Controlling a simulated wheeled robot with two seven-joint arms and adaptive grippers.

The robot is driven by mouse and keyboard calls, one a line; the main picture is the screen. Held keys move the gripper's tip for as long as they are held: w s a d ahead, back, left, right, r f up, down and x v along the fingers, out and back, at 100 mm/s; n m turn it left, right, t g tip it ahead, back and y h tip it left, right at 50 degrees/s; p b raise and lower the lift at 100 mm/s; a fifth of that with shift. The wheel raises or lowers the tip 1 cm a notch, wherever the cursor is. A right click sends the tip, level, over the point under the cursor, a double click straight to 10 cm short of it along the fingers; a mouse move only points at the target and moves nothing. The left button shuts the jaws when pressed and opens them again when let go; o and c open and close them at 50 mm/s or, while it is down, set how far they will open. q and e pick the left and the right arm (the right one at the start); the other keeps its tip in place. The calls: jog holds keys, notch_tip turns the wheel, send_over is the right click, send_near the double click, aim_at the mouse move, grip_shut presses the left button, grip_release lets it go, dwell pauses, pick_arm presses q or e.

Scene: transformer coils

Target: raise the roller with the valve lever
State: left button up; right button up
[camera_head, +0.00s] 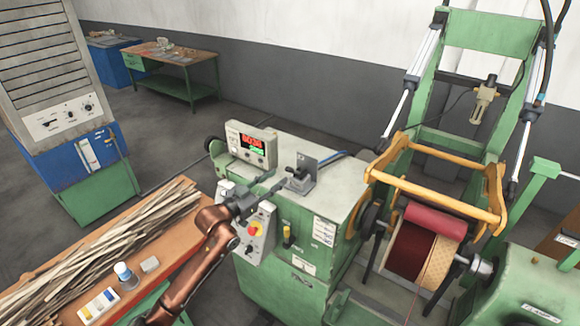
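The red roller (435,221) lies across the yellow frame of the green winding machine (300,235), against the wound coil (411,250). The valve with its small dark lever (301,168) stands on a grey bracket on top of the machine's cabinet. My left gripper (281,182), on the brown arm from the lower left, is just left of the valve. Its dark fingers look parted, with nothing between them, and appear apart from the lever. My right gripper is not in view.
A control box with a red display (250,143) stands behind my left gripper. Buttons, including a red emergency stop (254,229), are on the cabinet front. A bench with wooden strips (110,245) is at left. Pneumatic cylinders (398,115) flank the tall green frame.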

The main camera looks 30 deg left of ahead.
aim_at(290, 171)
pick_arm(q)
jog(key=x, duration=0.3)
jog(key=p+x, duration=0.1)
jog(key=x, duration=0.3)
jog(key=shift+s+d+p, duration=0.1)
jog(key=shift+d+p, duration=0.1)
jog(key=shift+p, duration=0.1)
jog(key=shift+w+d+f, duration=0.1)
jog(key=shift+w, duration=0.3)
grip_shut()
